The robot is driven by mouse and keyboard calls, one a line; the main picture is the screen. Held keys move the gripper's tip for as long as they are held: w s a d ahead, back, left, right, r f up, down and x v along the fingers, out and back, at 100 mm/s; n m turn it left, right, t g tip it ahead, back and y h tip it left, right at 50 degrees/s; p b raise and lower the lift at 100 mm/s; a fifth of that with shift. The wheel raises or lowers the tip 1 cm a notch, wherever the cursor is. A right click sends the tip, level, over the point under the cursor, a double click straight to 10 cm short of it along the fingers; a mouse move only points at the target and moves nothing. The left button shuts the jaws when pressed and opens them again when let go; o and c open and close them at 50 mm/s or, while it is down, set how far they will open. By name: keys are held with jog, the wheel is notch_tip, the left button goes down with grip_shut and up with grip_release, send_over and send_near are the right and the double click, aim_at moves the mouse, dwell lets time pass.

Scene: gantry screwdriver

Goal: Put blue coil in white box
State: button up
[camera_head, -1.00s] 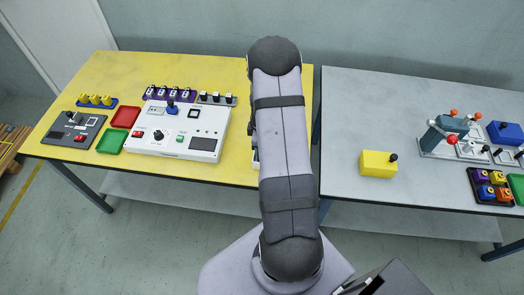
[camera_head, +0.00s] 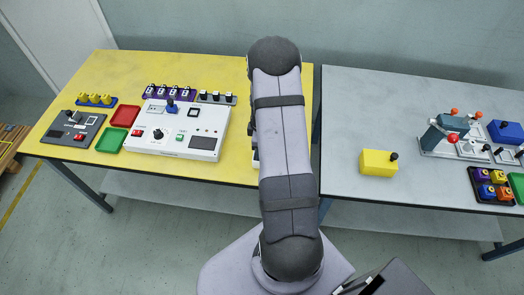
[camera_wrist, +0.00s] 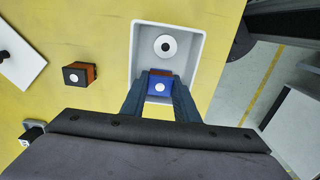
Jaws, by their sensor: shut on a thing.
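In the wrist view, my gripper (camera_wrist: 160,92) is shut on the blue coil (camera_wrist: 158,82), a small block with a blue face, a pale round centre and a reddish-brown strip on its far side. The white box (camera_wrist: 190,102) is an open tray with a pale rim. The coil and fingertips appear within its outline, toward its near end. I cannot tell whether the coil touches the floor of the box. A white disc with a dark centre (camera_wrist: 165,46) shows at the box's far end. In the head view my arm hides the gripper and coil.
A reddish-brown block with a dark face (camera_wrist: 78,75) stands on the yellow table left of the box. Left of my arm are a white control panel (camera_head: 190,120), a red tray (camera_head: 125,115) and a green tray (camera_head: 111,140). A yellow block (camera_head: 376,163) sits on the grey table.

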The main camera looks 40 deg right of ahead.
jog(key=shift+f, duration=0.25)
dwell(0.3)
jog(key=o, duration=1.2)
jog(key=shift+c, duration=0.2)
jog(key=shift+o, duration=0.6)
jog(key=shift+r, duration=0.15)
jog(key=shift+w+r+p, duration=0.15)
jog(key=shift+r+p, duration=1.65)
jog(key=shift+r, duration=0.55)
jog(key=shift+r+p, duration=1.2)
jog(key=shift+r, duration=0.35)
